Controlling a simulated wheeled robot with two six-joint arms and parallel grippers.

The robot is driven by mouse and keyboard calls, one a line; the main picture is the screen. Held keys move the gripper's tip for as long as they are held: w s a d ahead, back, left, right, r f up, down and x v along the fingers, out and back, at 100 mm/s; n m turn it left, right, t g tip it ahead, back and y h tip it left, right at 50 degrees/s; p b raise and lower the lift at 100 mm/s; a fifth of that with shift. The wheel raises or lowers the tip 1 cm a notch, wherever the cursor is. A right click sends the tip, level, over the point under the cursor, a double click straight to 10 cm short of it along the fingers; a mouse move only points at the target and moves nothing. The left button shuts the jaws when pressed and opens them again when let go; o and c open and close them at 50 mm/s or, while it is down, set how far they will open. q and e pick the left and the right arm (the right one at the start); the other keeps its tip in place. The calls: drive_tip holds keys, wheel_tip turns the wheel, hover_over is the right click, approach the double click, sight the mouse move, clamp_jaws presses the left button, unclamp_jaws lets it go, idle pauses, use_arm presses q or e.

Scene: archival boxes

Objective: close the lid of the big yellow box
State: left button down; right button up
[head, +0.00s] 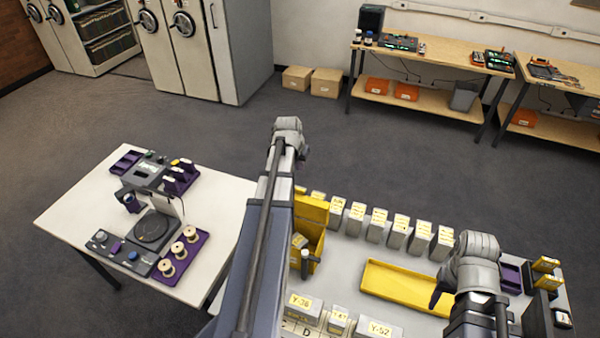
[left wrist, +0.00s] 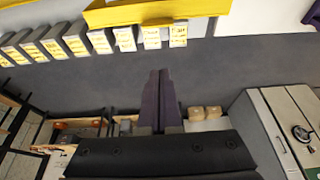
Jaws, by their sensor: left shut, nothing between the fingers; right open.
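The big yellow box (head: 316,243) stands on the white table, partly hidden behind my left arm. It is open, with a grey labelled item inside; its yellow lid (head: 312,209) appears raised at the far side. In the left wrist view the yellow of the box or lid (left wrist: 160,12) crosses the top edge. My left gripper (head: 303,155) is beyond the box and mostly hidden by its arm; its shut, empty fingers (left wrist: 160,73) point toward the yellow, apart from it in the picture. My right gripper (head: 438,297) is open above the table's right part, its fingers barely visible.
A shallow yellow tray (head: 385,293) lies right of the box. Grey labelled boxes (head: 378,226) line the far edge; more stand at the front (head: 304,307). A purple bin (head: 511,276) is at right. A side table (head: 80,215) with equipment stands left. Open floor lies beyond.

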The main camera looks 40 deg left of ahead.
use_arm(q)
wheel_tip(320, 180, down, 9)
drive_tip(key=b, duration=0.8)
drive_tip(key=shift+s, duration=0.25)
drive_tip(key=shift+d+b, duration=0.1)
drive_tip(key=shift+b, duration=0.2)
